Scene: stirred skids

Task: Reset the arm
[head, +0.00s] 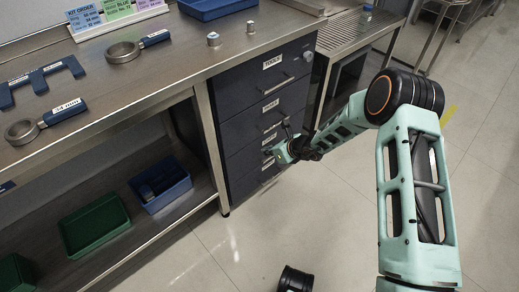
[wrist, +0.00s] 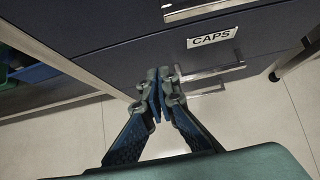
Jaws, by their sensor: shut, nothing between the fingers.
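My arm reaches out from the right in the head view. My gripper (head: 289,130) is in front of the drawer unit (head: 237,98), near the handles of its lower drawers. In the wrist view my gripper (wrist: 160,75) is shut, its fingertips together with nothing between them. The tips overlap the dark drawer front with the CAPS label (wrist: 212,37) and sit to the left of a metal bar handle (wrist: 215,72). I cannot tell whether they touch the drawer front.
The steel workbench (head: 150,78) carries ring gauges with handles, including one ring tool (head: 123,52), and a blue tray (head: 215,7). A blue bin (head: 160,185) and a green tray (head: 94,223) stand on the lower shelf. A dark cylindrical object (head: 295,279) shows low in front.

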